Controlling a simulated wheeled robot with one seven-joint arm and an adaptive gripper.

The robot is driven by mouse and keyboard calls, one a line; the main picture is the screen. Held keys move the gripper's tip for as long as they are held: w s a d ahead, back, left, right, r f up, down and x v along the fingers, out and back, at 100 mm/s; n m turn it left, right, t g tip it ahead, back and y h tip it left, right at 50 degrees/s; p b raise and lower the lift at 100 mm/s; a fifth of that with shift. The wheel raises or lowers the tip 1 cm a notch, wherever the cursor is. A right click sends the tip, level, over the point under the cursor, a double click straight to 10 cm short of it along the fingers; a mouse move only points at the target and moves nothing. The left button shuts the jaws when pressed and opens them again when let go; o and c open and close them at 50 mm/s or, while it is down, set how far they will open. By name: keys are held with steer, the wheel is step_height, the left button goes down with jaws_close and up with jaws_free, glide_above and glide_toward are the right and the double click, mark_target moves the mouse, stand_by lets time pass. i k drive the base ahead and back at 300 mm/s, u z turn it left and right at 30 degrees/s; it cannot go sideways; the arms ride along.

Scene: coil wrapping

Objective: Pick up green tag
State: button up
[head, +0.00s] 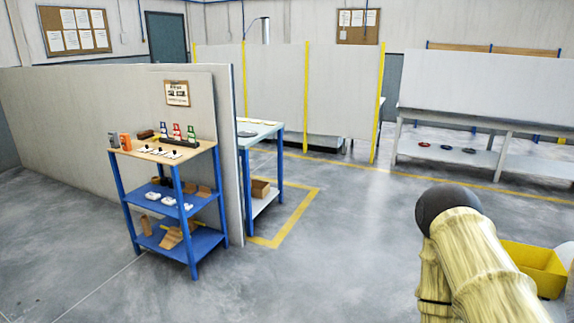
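A small green tag (191,133) stands at the right end of a dark holder (178,141) on the top shelf of a blue-legged shelf unit (222,178). A red tag (177,131) and a blue tag (164,130) stand beside it to the left. The tags are small in the head view, so their details are hard to read. My gripper is not in view. Only part of my arm, in a pale yellow cover with a dark rounded joint, shows at the lower right, well apart from the shelf unit.
White cards (159,151) lie in front of the holder. Grey and orange containers (125,141) stand at the left. A partition (240,150) stands behind the unit. A yellow bin (535,262) is beside my arm. The floor (310,255) between is clear.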

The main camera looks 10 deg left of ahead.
mark_target(191, 135)
steer(key=u, duration=0.15)
steer(key=i, duration=1.8)
steer(key=u, duration=0.7)
steer(key=i, duration=1.9)
steer(key=u, duration=0.3)
